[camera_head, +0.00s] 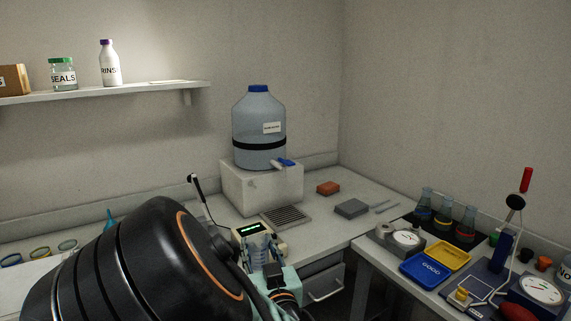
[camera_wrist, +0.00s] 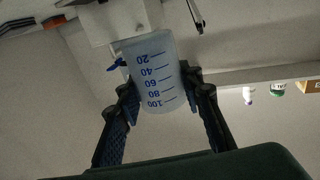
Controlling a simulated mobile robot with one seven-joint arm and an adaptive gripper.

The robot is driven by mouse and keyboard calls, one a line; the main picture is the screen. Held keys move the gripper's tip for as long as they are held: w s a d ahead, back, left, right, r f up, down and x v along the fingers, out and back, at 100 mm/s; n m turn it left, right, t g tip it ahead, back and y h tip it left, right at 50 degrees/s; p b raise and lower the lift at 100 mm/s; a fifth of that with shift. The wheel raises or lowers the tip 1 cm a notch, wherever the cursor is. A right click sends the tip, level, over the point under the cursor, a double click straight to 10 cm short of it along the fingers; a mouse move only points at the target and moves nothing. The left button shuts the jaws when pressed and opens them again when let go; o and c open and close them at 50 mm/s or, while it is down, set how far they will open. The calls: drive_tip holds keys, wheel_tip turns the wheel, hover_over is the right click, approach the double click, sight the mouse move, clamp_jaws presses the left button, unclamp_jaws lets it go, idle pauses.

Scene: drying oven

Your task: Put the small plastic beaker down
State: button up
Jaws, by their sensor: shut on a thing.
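The small plastic beaker (camera_wrist: 153,70) is translucent with blue graduation marks from 20 to 100. In the wrist view, which looks upside down, it sits between the two fingers of my gripper (camera_wrist: 158,88), which is shut on it. In the head view the beaker (camera_head: 262,249) shows small and pale beside my dark arm, in front of a device with a green display (camera_head: 249,229). My gripper (camera_head: 266,268) is partly hidden there. Whether the beaker touches the surface below cannot be told.
A large blue-capped water carboy (camera_head: 259,130) stands on a white block (camera_head: 262,186), with a drain grate (camera_head: 285,217) in front. The right bench holds flasks, a blue tray (camera_head: 424,268) and a yellow tray (camera_head: 448,254).

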drive_tip(key=w+d+m+h, duration=0.2)
drive_tip(key=w+d+h, duration=0.1)
drive_tip(key=d, duration=0.7)
drive_tip(key=w+d+m+h, duration=0.2)
drive_tip(key=d+h, duration=0.1)
drive_tip(key=d, duration=0.7)
wheel_tip(320, 180, up, 13)
drive_tip(key=p, duration=1.4)
drive_tip(key=shift+d+r+t, duration=0.15)
drive_tip(key=shift+d+t, duration=0.15)
drive_tip(key=shift+t, duration=0.1)
drive_tip(key=shift+a, duration=0.15)
